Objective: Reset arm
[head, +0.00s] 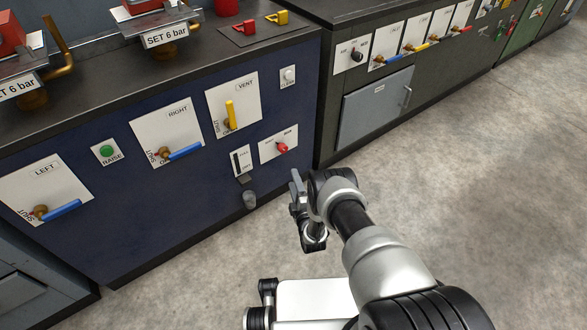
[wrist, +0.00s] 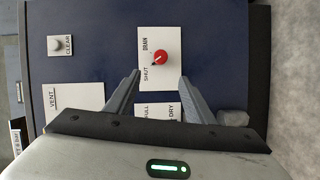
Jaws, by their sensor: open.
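My gripper (head: 295,193) is in front of the blue cabinet's right end, low beside the dark cabinet. In the wrist view my gripper (wrist: 159,76) has its two grey fingers apart with nothing between them. The red DRAIN knob (wrist: 160,57) lies just beyond the fingertips in that view, on a white plate, its pointer towards SHUT. In the head view the red knob (head: 282,148) is above and left of my gripper, and the gripper looks clear of it. My arm reaches in from the lower right.
The blue cabinet carries the LEFT valve (head: 60,209), RIGHT valve (head: 184,151), yellow VENT handle (head: 231,114), green RAISE button (head: 106,151) and CLEAR button (head: 288,76). A grey knob (head: 249,199) sticks out low. Open floor (head: 480,180) lies right.

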